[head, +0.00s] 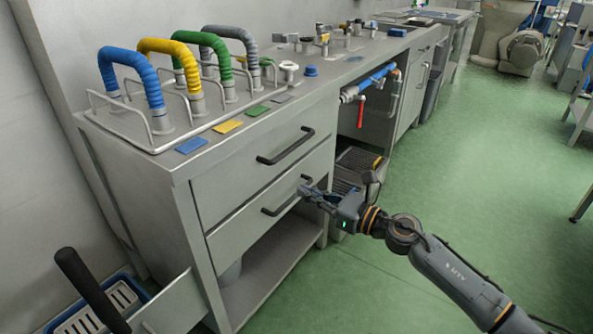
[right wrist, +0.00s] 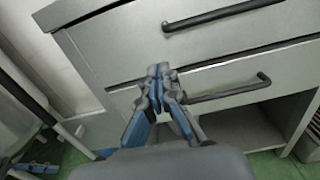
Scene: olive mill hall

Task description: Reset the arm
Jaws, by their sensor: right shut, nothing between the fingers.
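My right gripper (head: 307,190) is at the front of the grey cabinet, close to the right end of the black handle (head: 287,197) of the lower drawer (head: 235,232). In the right wrist view its fingers (right wrist: 159,70) are shut together with nothing between them, in front of the drawer fronts. The lower handle (right wrist: 230,88) passes just right of the fingertips there; I cannot tell whether they touch. My right arm reaches in from the lower right. My left gripper is in neither view.
The cabinet top (head: 300,105) carries blue, yellow, green and grey hoses in a wire rack. An upper drawer handle (head: 286,148) sticks out above. A blue crate (head: 80,322) and a black bar (head: 90,290) are at lower left. Green floor (head: 470,170) is open at right.

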